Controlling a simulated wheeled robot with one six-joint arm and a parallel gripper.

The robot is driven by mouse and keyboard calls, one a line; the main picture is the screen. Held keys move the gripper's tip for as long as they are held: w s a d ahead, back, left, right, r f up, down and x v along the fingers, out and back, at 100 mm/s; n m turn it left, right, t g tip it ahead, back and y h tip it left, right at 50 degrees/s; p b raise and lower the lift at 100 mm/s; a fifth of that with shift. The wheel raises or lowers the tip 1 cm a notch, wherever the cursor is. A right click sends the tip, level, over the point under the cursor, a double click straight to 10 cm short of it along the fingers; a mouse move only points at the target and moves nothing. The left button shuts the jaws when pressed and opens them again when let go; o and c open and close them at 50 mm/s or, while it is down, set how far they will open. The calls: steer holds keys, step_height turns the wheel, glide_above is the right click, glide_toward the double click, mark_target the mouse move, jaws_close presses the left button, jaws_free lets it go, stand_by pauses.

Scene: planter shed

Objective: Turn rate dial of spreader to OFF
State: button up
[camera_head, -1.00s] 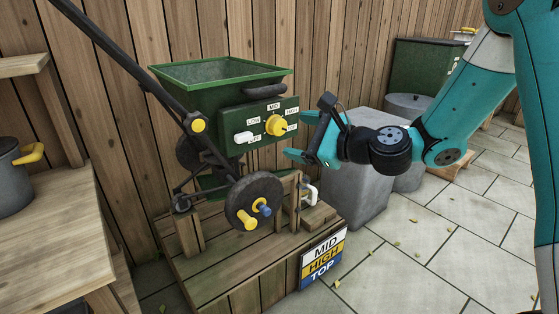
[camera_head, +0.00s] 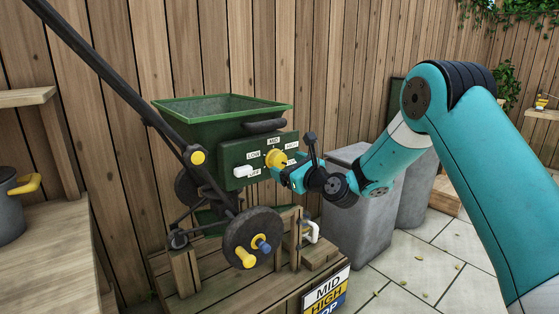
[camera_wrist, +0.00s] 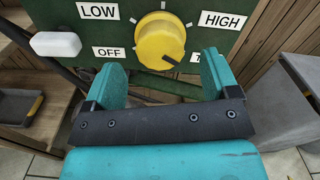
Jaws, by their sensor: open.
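The spreader (camera_head: 200,130) is a green hopper on a wooden stand, with a green control panel (camera_head: 228,174). Its yellow rate dial (camera_head: 272,157) shows large in the wrist view (camera_wrist: 157,40). A dark mark on the dial points to the lower right, towards a partly hidden label starting with T. The OFF label (camera_wrist: 109,52) is at the dial's lower left, LOW (camera_wrist: 98,11) at upper left and HIGH (camera_wrist: 222,20) at upper right. My gripper (camera_wrist: 162,78) is open and empty, its fingers apart just below and in front of the dial. I cannot tell whether they touch it.
A white knob (camera_wrist: 55,44) sticks out left of OFF. The spreader's dark handle (camera_head: 105,75) slants across the left. A wheel (camera_head: 252,237) and a white clamp (camera_head: 311,232) are below the panel. Grey bins (camera_head: 355,215) stand to the right. A sign (camera_head: 328,290) reads MID, HIGH.

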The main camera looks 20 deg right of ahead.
mark_target(281, 163)
steer(key=shift+x, duration=2.15)
steer(key=c, duration=0.9)
